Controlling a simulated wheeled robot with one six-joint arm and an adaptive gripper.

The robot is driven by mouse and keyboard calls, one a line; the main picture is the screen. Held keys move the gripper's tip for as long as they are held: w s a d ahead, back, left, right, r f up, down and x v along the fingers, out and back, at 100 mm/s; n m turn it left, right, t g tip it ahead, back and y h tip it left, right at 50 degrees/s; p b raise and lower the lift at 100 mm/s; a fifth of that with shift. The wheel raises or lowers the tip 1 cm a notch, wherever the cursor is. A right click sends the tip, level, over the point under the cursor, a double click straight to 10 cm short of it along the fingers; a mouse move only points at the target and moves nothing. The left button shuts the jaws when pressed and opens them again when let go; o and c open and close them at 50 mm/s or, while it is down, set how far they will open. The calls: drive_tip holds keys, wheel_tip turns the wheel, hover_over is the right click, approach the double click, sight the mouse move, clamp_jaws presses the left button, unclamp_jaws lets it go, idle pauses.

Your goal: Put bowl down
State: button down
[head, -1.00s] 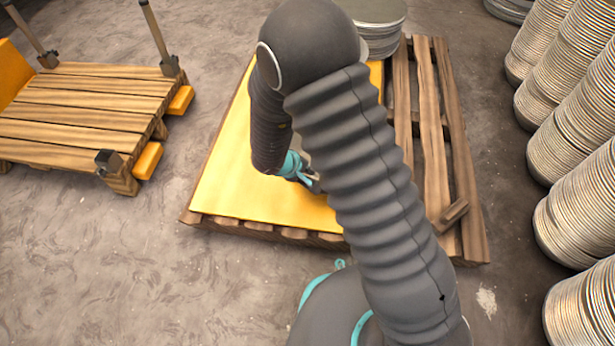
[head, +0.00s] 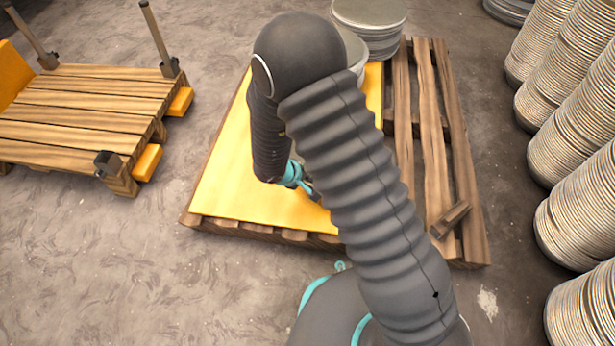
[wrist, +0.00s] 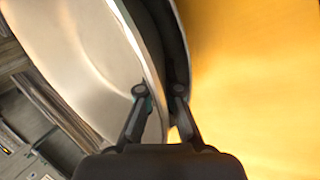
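The bowl (wrist: 85,50) fills the left of the wrist view, with its pale inner face showing and its rim edge-on, tilted. My gripper (wrist: 159,91) has one finger on the inner side of the wall and one on the outer side, with the wall between them. In the head view my gripper (head: 308,187) is low over the yellow sheet (head: 225,190), partly behind my arm. The bowl is hidden there by my arm. I cannot tell whether the bowl touches the sheet.
The yellow sheet lies on a wooden pallet (head: 448,150). A pale round stack (head: 353,50) shows behind my elbow, near a larger disc stack (head: 370,25). Tall disc stacks (head: 565,130) line the right. Another pallet (head: 80,115) with posts stands left. Floor is clear between.

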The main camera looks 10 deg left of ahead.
drive_tip(key=c, duration=1.6)
unclamp_jaws()
drive_tip(key=shift+r+b, duration=0.4)
drive_tip(key=shift+b, duration=0.05)
drive_tip(key=p+v, duration=0.6)
drive_tip(key=v, duration=0.6)
drive_tip(key=shift+r, duration=0.2)
